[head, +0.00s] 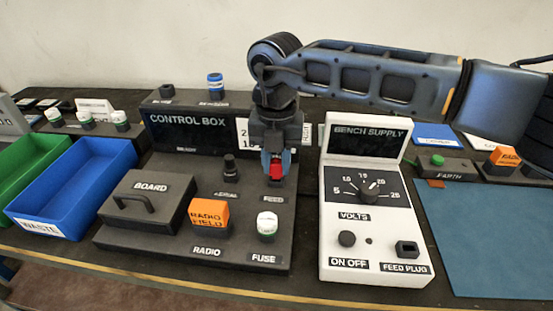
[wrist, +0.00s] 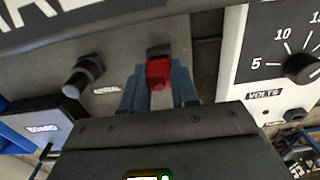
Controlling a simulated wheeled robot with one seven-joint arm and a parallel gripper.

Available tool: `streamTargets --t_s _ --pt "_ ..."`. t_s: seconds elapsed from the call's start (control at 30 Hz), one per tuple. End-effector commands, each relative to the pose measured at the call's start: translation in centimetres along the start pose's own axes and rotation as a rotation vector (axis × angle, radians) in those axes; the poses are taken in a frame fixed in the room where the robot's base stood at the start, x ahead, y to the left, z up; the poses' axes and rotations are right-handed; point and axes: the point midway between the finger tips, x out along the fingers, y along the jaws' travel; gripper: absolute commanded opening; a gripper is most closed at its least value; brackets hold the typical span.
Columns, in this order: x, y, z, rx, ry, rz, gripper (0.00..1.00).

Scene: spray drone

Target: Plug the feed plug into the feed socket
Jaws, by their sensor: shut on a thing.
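The red feed plug (head: 276,171) is between the blue fingers of my gripper (head: 277,166), which is shut on it. The plug also shows in the wrist view (wrist: 158,73), with a finger on either side. It is above the part of the control box (head: 190,128) labelled FEED. In the wrist view, the dark feed socket (wrist: 159,50) shows just beyond the plug and close to it. I cannot tell whether the plug touches or enters the socket, as the fingers and plug hide part of it.
The aerial knob (head: 230,167), orange radio field block (head: 210,213) and white fuse (head: 267,224) stand near on the panel. The white bench supply (head: 344,215) is just to the right, with a dark feed plug holder (head: 407,249). A blue waste bin (head: 72,188) is left.

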Motion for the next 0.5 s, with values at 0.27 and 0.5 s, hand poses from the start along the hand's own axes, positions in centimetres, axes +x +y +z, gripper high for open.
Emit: streamTargets --t_s 0.27,0.5 --pt "0.7 0.0 0.0 0.000 0.000 0.000 0.00" --pt "1.2 0.0 0.0 0.000 0.000 0.001 0.00"
